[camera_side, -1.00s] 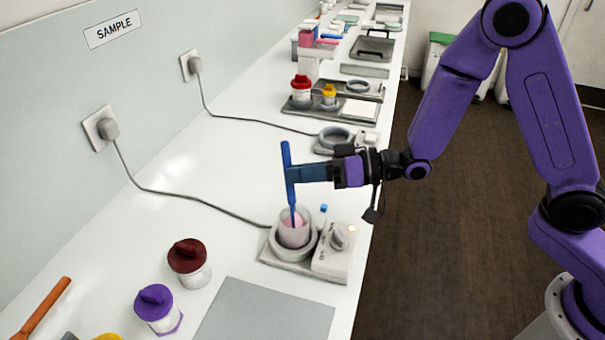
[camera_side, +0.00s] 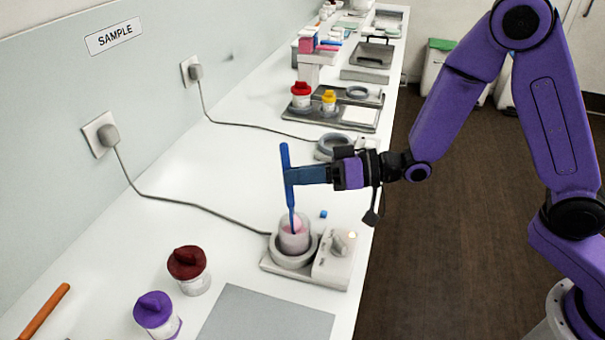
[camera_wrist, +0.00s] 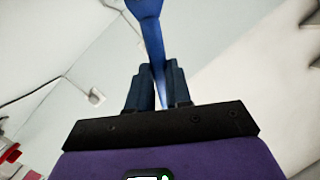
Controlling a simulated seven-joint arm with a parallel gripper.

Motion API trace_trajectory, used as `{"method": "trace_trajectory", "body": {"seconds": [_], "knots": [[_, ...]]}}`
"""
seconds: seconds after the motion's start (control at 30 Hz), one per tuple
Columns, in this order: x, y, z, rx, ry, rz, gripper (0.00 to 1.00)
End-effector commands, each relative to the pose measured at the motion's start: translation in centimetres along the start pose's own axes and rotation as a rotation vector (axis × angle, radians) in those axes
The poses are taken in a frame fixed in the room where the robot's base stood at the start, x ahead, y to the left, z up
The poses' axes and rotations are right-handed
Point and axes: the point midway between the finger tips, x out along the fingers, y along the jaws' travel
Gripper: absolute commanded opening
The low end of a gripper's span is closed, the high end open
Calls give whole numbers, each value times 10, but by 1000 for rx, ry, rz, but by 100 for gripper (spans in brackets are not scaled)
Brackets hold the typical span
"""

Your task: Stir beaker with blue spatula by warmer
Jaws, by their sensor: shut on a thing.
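The blue spatula (camera_side: 286,162) stands nearly upright, and my gripper (camera_side: 291,175) is shut on its upper part. In the wrist view the spatula (camera_wrist: 150,25) passes between the two dark blue fingers of my gripper (camera_wrist: 155,90). Its lower end is inside the beaker (camera_side: 294,239), a clear vessel with pink contents. The beaker sits in the round well of the warmer (camera_side: 272,267), a pale unit with a knob and a small light at its right. The spatula's tip is hidden in the pink contents.
A dark red-lidded jar (camera_side: 187,265) and a purple-lidded jar (camera_side: 154,312) stand at front left. A grey mat (camera_side: 265,316) lies in front of the warmer. A small blue cube (camera_side: 323,214) lies behind it. A power cord (camera_side: 180,202) runs from the wall.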

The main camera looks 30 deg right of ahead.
Motion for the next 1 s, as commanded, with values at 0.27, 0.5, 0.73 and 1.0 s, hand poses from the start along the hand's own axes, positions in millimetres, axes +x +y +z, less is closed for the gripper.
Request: {"method": "trace_trajectory", "body": {"seconds": [0.27,0.5,0.73,1.0], "knots": [[4,0,-1,0,1,0,0],[7,0,-1,0,1,0,0],[10,0,-1,0,0,0,0],[13,-1,-2,0,0,0,0]]}}
